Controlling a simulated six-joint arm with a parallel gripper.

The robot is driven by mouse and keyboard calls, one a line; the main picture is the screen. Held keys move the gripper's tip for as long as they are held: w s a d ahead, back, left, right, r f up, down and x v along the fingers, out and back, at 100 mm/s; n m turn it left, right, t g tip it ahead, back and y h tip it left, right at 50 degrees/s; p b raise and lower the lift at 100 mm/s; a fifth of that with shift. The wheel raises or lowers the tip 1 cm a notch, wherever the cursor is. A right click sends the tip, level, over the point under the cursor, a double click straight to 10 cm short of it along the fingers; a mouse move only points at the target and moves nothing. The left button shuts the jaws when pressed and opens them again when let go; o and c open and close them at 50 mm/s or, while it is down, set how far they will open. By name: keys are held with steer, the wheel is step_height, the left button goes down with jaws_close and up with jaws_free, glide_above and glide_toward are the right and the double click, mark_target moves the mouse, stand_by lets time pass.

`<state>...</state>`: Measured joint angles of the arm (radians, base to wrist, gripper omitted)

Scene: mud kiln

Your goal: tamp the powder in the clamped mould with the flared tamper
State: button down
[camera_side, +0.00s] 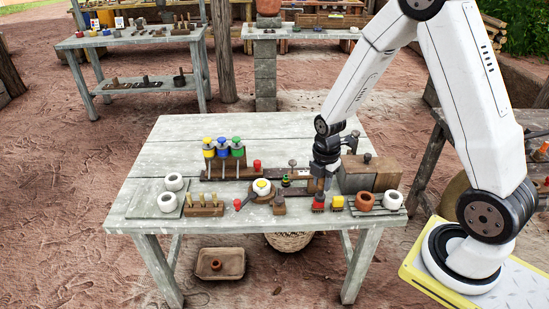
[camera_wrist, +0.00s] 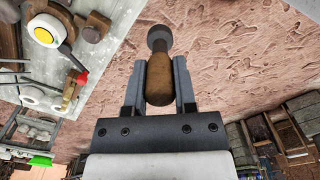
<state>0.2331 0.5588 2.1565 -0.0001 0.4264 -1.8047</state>
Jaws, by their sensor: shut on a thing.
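My gripper (camera_wrist: 159,95) is shut on the brown wooden handle of the flared tamper (camera_wrist: 159,72). The tamper's grey head points away from the jaws in the wrist view. In the side view my gripper (camera_side: 322,172) is low over the right half of the table, and the tamper cannot be made out clearly there. The mould (camera_side: 262,187) is a white ring with yellow inside, on a round brown base left of my gripper. A red-handled lever, apparently the clamp (camera_side: 242,202), lies beside it. The mould also shows at upper left in the wrist view (camera_wrist: 45,32), apart from the tamper.
A wooden block (camera_side: 370,175) stands right of my gripper. Yellow, blue and green-topped bottles (camera_side: 223,150) stand behind the mould. White rings (camera_side: 168,202), a small tool rack (camera_side: 204,208) and red and yellow brushes (camera_side: 319,203) line the table's front.

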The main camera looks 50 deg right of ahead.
steer(key=w+f, duration=0.1)
steer(key=w, duration=2.1)
steer(key=shift+a+f, duration=0.4)
steer(key=shift+a, duration=0.05)
steer(key=shift+w, duration=0.1)
steer(key=shift+f, duration=0.2)
steer(key=shift+f, duration=2.15)
steer(key=shift+f, duration=0.95)
steer(key=shift+r, duration=0.15)
step_height(320, 180, up, 7)
stand_by(1.1)
stand_by(0.4)
